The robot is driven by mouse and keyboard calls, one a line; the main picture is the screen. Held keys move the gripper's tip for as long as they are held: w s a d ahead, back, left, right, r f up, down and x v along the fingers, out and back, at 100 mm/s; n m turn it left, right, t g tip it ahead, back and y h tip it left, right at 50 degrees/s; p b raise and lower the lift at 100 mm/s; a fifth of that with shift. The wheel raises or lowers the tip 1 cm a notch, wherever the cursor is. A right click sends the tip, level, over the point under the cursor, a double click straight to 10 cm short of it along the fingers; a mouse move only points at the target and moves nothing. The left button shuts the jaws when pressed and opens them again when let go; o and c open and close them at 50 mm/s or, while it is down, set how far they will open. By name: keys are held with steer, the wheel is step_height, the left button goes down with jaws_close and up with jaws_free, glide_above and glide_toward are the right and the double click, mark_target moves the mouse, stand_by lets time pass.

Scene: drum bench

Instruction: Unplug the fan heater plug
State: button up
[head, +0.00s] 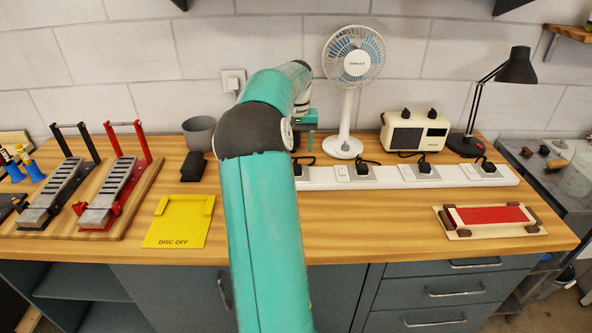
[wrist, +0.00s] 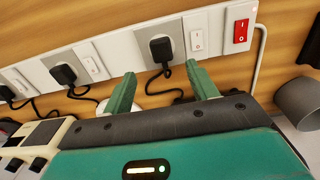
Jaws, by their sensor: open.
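A white power strip (head: 456,178) runs along the bench with several black plugs in it. One black plug (wrist: 160,48) sits in the socket nearest the red switch; it shows partly beside my arm in the head view (head: 297,168). A second plug (wrist: 64,74) sits to its left in the wrist view. No label shows which plug is the fan heater's, and I see no clear fan heater. My gripper (wrist: 163,88) is open and empty. Its fingers point toward the strip, either side of the first plug in the picture, apparently short of it. My arm hides part of the strip in the head view.
A white fan (head: 354,62), a cream box-shaped appliance (head: 405,135) and a black lamp (head: 515,68) stand behind the strip. A grey cup (head: 199,132) stands left. A red switch (wrist: 241,30) is on the strip. Cords curl beside the plugs.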

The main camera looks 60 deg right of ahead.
steer(key=shift+w+f, duration=0.1)
steer(key=shift+f, duration=3.9)
steer(key=shift+c, duration=0.5)
jaws_close()
steer(key=shift+r, duration=3.05)
